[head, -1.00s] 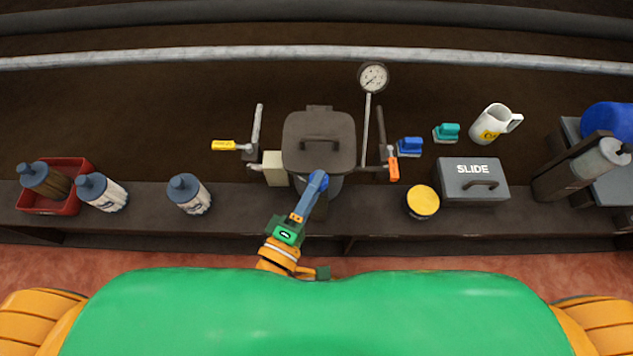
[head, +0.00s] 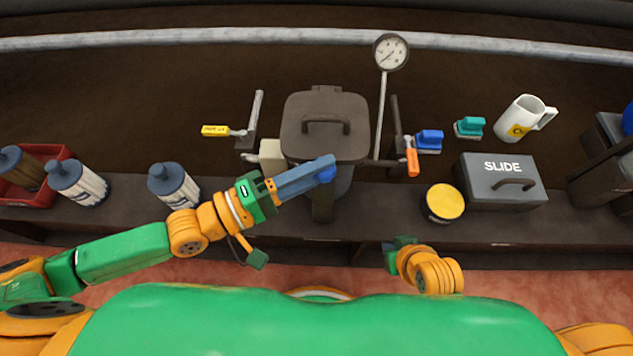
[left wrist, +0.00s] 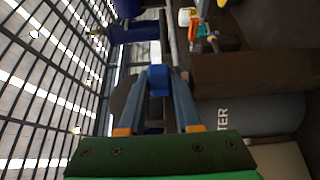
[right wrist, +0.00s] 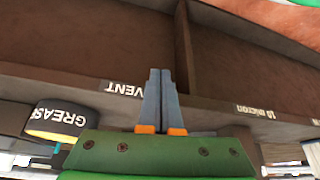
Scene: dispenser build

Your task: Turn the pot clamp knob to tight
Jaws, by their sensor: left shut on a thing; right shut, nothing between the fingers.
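The dark pot (head: 300,148) stands on the bench with its handled lid (head: 325,105) on. The blue clamp knob (head: 327,174) is at the pot's front, partly hidden by my fingers. My left gripper (head: 322,172) reaches in from the lower left and is shut on the knob. In the left wrist view the blue knob (left wrist: 157,80) sits between the two fingers (left wrist: 160,92). My right gripper is low in front of the bench, its fingers hidden in the head view. In the right wrist view its fingers (right wrist: 159,78) are together and empty, facing the bench front.
Left of the pot are a yellow-handled valve (head: 216,130) and several bottles (head: 174,184). Right of it are an orange-handled valve (head: 411,160), a gauge (head: 391,52), a yellow-lidded tin (head: 445,202) and a grey SLIDE box (head: 502,185). Bench edge is clear between pot and tin.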

